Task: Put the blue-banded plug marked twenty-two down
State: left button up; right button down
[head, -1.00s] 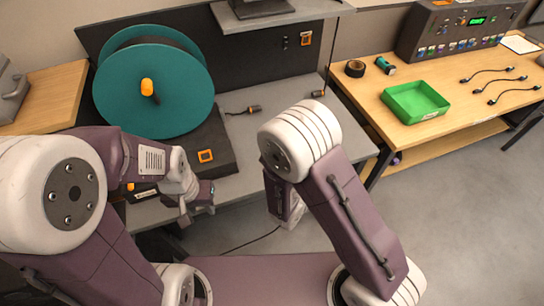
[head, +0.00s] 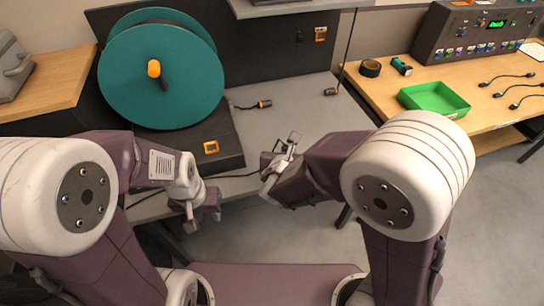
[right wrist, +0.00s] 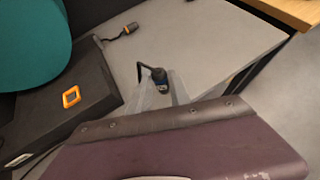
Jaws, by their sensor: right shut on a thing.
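My right gripper (head: 282,160) is shut on a dark plug (right wrist: 159,80) above the front of the grey bench. In the right wrist view, the plug sits between the fingertips, with a bluish band and a black cable bending off it. Its number is too small to read. In the head view the plug is mostly hidden by the gripper. My left gripper (head: 203,212) hangs low at the bench's front edge, its fingers apart and nothing seen between them.
The grey bench (head: 300,108) has a teal reel (head: 190,95), a black box with an orange square (head: 211,147), an orange-banded plug (head: 264,104) and another plug (head: 331,91) at the back. A wooden table at right holds a green tray (head: 430,110).

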jog(key=shift+w+a+f, duration=0.65)
jog(key=shift+w+f, duration=1)
jog(key=shift+f, duration=0.15)
jog(key=shift+w+a+f, duration=0.7)
jog(key=shift+w+f, duration=1)
jog(key=shift+f, duration=0.05)
jog(key=shift+w+a+f, duration=0.65)
jog(key=shift+w+f, duration=1)
jog(key=shift+f, duration=0.15)
jog(key=shift+b, duration=0.4)
jog(key=shift+f+b, duration=0.3)
jog(key=c, duration=1.2)
grip_release()
jog(key=shift+r, duration=0.1)
